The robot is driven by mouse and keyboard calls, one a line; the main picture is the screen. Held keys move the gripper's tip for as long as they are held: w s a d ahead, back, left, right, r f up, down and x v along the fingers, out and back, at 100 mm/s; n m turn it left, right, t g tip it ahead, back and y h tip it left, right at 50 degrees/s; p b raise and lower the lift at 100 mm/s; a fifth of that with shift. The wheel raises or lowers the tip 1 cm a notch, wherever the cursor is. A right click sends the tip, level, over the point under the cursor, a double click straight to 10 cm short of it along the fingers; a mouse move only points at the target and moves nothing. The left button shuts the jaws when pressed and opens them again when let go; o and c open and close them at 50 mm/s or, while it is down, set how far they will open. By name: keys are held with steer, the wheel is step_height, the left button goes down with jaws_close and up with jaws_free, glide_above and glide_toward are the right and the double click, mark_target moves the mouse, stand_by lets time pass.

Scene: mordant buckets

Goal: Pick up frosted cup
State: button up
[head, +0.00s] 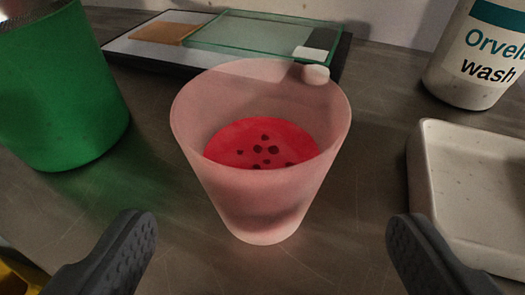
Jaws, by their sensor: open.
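The frosted cup (262,205) stands upright on the grey worktop in the middle of the head view. It is translucent and pinkish, wider at the rim than at the base. A red surface with several dark spots shows inside it. My gripper (270,240) is open, with one dark finger at the lower left and one at the lower right. The cup appears centred between the fingers in the picture, with visible gaps on both sides. No contact with the cup shows.
A green bucket (60,95) stands at the left. A tray with a glass-like panel (265,35) lies behind the cup. A small white piece (316,74) shows by the cup's back rim. A white bottle (475,55) and a pale shallow dish (425,170) are at the right.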

mark_target(262, 146)
steer(key=shift+x, duration=1.4)
steer(key=shift+f, duration=0.1)
steer(key=shift+a+f+x, duration=0.1)
steer(key=shift+f+x, duration=0.05)
steer(key=shift+x, duration=0.6)
steer(key=shift+a+f+x, duration=0.1)
steer(key=shift+a+x, duration=0.05)
steer(key=shift+x, duration=1.55)
steer(key=c, duration=1.2)
steer(key=shift+r, duration=0.15)
